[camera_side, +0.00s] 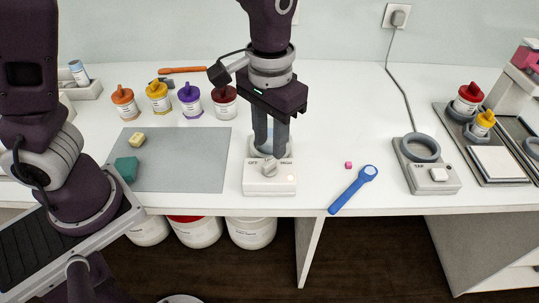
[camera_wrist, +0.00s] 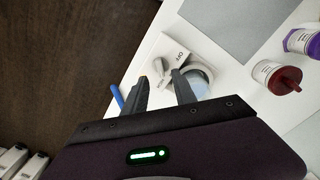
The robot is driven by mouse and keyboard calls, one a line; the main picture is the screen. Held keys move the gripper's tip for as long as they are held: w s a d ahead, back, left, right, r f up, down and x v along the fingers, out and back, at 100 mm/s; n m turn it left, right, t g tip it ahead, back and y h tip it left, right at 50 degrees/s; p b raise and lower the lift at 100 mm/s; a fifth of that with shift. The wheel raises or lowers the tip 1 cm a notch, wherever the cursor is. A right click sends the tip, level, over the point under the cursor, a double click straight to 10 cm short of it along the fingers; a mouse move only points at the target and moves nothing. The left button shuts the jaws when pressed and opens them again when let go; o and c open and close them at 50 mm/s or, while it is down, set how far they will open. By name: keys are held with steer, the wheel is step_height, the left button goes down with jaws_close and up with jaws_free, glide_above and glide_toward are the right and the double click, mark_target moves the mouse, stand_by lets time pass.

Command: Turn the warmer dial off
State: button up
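The warmer (camera_side: 257,188) is a white box near the table's front edge, with a round plate behind its control face. Its grey dial (camera_side: 269,168) sits between the printed words OFF on the left and HIGH on the right. I cannot tell exactly where the dial points. My gripper (camera_side: 272,151) points down over the warmer, its fingers apart and empty, with the tips just behind and above the dial. In the wrist view the dial (camera_wrist: 158,67) shows near the gap between the open fingertips (camera_wrist: 159,76), and the warmer's bluish plate (camera_wrist: 198,84) is partly behind the right finger.
A grey mat (camera_side: 185,160) with a green block (camera_side: 126,168) and yellow block (camera_side: 137,140) lies left. Several lidded jars (camera_side: 190,100) stand behind. A corded device (camera_side: 432,174) stands right.

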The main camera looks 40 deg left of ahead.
mark_target(270, 163)
step_height(270, 163, down, 5)
steer(key=shift+f, duration=0.1)
steer(key=shift+c, duration=0.4)
jaws_close()
